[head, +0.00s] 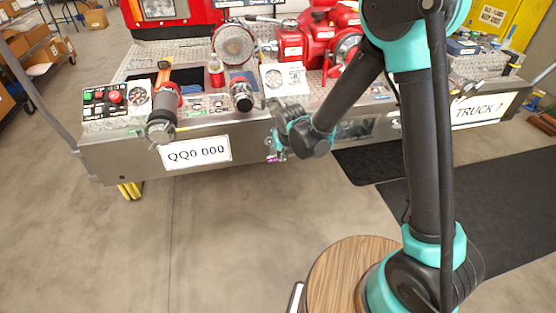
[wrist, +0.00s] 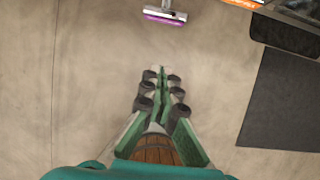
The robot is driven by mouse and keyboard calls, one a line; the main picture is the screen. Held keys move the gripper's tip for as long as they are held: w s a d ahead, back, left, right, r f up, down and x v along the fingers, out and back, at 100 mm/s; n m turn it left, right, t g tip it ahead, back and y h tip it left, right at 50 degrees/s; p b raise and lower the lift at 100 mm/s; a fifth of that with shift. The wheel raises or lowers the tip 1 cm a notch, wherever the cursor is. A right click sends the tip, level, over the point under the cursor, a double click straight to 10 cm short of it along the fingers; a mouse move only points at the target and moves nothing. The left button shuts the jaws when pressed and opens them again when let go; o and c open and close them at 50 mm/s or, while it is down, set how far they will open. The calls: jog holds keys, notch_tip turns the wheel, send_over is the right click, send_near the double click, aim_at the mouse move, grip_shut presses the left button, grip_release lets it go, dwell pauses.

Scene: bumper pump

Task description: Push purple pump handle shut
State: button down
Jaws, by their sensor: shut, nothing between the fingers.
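The purple pump handle (wrist: 165,17) shows at the top of the wrist view as a short purple bar on a silver stem. In the head view a small patch of purple (head: 275,158) shows just below the front edge of the bumper, beside my wrist, which partly hides that area. My gripper (wrist: 156,70) is shut and empty in the wrist view. Its fingertips point toward the handle, with a visible gap of floor between them in the picture. In the head view my wrist is in front of the bumper and the fingers are hard to make out.
The silver bumper (head: 110,160) with a white number plate (head: 196,152) spans the head view and carries gauges, valves and red pump parts. Dark mats (head: 490,200) lie on the floor at the right. The floor in front of the bumper's left half is clear.

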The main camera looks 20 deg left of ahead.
aim_at(277, 159)
jog(key=shift+w+a+f, duration=0.7)
jog(key=shift+w+f, duration=0.4)
jog(key=shift+f, duration=0.45)
jog(key=shift+w+a+f, duration=0.7)
jog(key=shift+w+f, duration=0.35)
jog(key=shift+f, duration=0.5)
jog(key=shift+w+a+f, duration=0.7)
jog(key=shift+w+f, duration=0.4)
jog(key=shift+f, duration=0.45)
